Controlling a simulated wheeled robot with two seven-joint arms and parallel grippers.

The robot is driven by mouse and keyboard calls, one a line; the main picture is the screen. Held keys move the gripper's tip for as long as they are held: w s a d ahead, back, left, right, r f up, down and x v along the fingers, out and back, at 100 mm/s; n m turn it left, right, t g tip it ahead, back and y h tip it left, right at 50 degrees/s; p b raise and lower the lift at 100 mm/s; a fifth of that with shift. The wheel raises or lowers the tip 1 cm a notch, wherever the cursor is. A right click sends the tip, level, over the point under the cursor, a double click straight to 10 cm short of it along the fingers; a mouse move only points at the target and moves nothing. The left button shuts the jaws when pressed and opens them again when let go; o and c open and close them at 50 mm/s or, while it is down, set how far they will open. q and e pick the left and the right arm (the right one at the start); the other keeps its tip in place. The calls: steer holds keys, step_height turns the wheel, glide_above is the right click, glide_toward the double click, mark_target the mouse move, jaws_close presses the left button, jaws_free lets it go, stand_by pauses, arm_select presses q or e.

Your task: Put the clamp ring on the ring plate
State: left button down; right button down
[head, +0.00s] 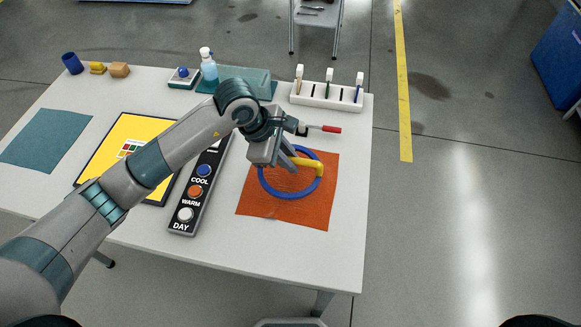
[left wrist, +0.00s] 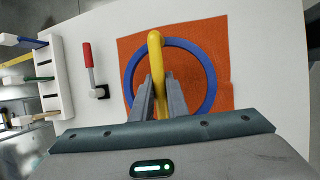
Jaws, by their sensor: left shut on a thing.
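The clamp ring is a blue ring (head: 264,185) with a yellow handle (head: 315,165). It also shows in the left wrist view, as a blue ring (left wrist: 211,85) with a yellow handle (left wrist: 155,45). My left gripper (head: 291,160) is shut on the yellow handle. The ring is over an orange square (head: 290,212); I cannot tell whether it touches it. I cannot make out a separate ring plate; the orange square may be it. The fingers (left wrist: 158,95) hide part of the handle. My right gripper is not in view.
A red-handled toggle clamp (head: 325,128) sits just behind the orange square. A white rack (head: 325,98) stands at the back right. A button panel (head: 190,205) marked COOL, WARM, DAY lies left of the square. A yellow board (head: 115,150) and a teal mat (head: 48,140) lie further left.

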mark_target(295, 180)
arm_select(q)
step_height(295, 180, down, 3)
steer(key=shift+r+p, duration=0.2)
steer(key=shift+p, duration=0.6)
steer(key=shift+f, duration=0.55)
steer(key=shift+f+b, duration=0.3)
steer(key=shift+s+f, duration=0.15)
steer(key=shift+f, duration=0.1)
steer(key=shift+s+f+b, duration=0.1)
steer(key=shift+f+b, duration=0.25)
steer(key=shift+b, duration=0.15)
steer(key=c, duration=1.7)
jaws_free()
steer(key=shift+a, duration=0.1)
steer(key=shift+c, duration=0.2)
